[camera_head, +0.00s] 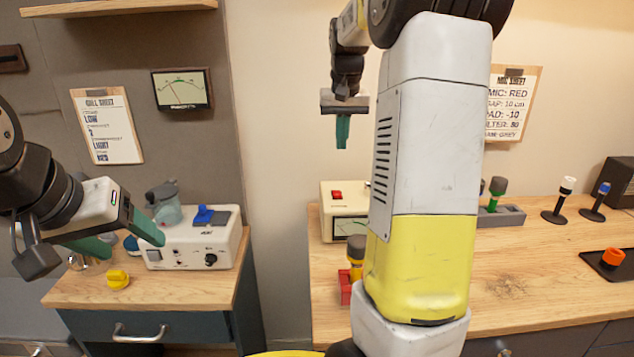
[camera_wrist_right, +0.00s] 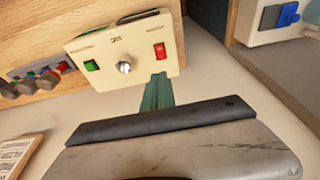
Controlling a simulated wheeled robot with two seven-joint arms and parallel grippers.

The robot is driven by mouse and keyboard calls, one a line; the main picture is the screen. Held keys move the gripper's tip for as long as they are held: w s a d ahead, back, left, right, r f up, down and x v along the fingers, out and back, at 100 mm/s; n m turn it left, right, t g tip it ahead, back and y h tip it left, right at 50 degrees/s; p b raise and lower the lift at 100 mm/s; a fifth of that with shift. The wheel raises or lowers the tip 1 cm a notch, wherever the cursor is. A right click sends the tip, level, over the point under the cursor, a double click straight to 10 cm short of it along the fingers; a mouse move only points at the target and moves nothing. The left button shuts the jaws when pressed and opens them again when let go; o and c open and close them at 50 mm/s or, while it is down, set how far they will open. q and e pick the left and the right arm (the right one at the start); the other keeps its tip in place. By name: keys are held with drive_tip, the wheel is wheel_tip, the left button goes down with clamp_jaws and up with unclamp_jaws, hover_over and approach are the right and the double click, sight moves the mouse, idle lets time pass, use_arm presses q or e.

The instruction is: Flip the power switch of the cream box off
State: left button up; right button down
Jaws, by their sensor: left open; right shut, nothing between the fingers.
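The cream box (camera_head: 328,209) stands on the right wooden counter, partly hidden behind my right arm. A red switch (camera_head: 337,195) shows on its top. In the right wrist view, the cream box's top panel (camera_wrist_right: 108,56) carries a green switch (camera_wrist_right: 91,65), a silver knob (camera_wrist_right: 124,67) and a red switch (camera_wrist_right: 160,50). Its labels are too small to read. My right gripper (camera_head: 342,147) is shut and empty, pointing down above the box. Its fingertips (camera_wrist_right: 158,80) appear just beside the red switch; contact is unclear. My left gripper (camera_head: 118,243) is open and empty near the left cabinet.
A white box (camera_head: 190,255) with a blue switch and a yellow knob (camera_head: 117,279) stand on the left cabinet. Red and yellow items (camera_head: 355,258) sit in front of the cream box. Microphones (camera_head: 562,200) stand further right. The right counter's front middle is clear.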

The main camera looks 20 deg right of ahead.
drive_tip(key=shift+f, duration=0.1)
hover_over(339, 194)
wheel_tip(339, 194, down, 12)
drive_tip(key=shift+s+a+f, duration=0.1)
drive_tip(key=shift+s, duration=0.05)
drive_tip(key=shift+f, duration=0.6)
drive_tip(key=shift+s+f, duration=0.1)
drive_tip(key=shift+s+a+f, duration=0.1)
drive_tip(key=shift+s+f, duration=0.1)
drive_tip(key=shift+f, duration=0.25)
drive_tip(key=shift+w+r, duration=0.1)
